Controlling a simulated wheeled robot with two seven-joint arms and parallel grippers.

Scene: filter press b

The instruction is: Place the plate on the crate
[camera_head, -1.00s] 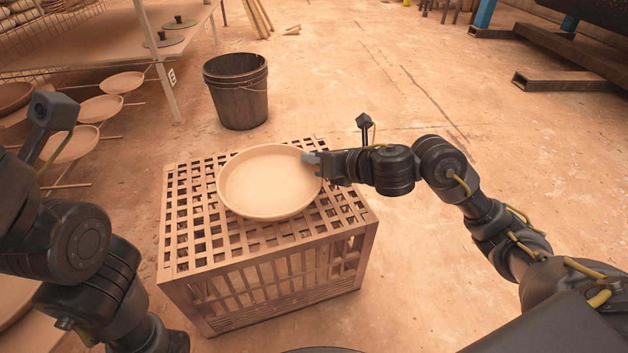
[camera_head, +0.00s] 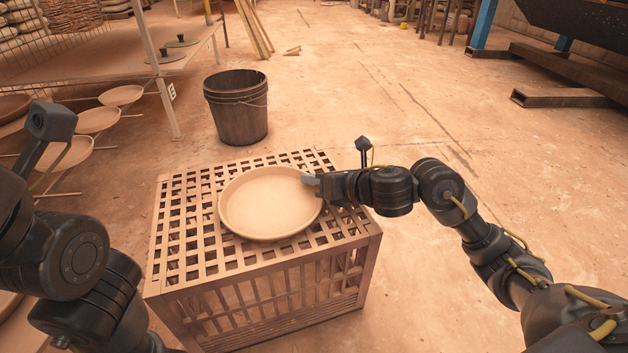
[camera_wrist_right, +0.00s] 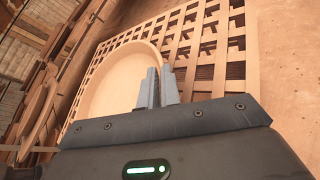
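A round, shallow, tan plate (camera_head: 265,203) lies flat over the slatted top of the tan crate (camera_head: 335,262). It seems to rest on the lattice, though any small gap beneath it is hard to tell. My right gripper (camera_head: 312,187) reaches in from the right at the plate's right rim. In the right wrist view the two grey fingers (camera_wrist_right: 159,88) are close together with the rim of the plate (camera_wrist_right: 115,85) between them. Lattice of the crate (camera_wrist_right: 212,45) shows beside the fingers. My left arm is at the left edge, and its fingers are out of sight.
A dark bucket (camera_head: 237,108) stands on the floor behind the crate. A shelf rack (camera_head: 150,75) with more plates (camera_head: 97,120) is at the left. A metal beam (camera_head: 565,98) lies at the back right. The floor right of the crate is clear.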

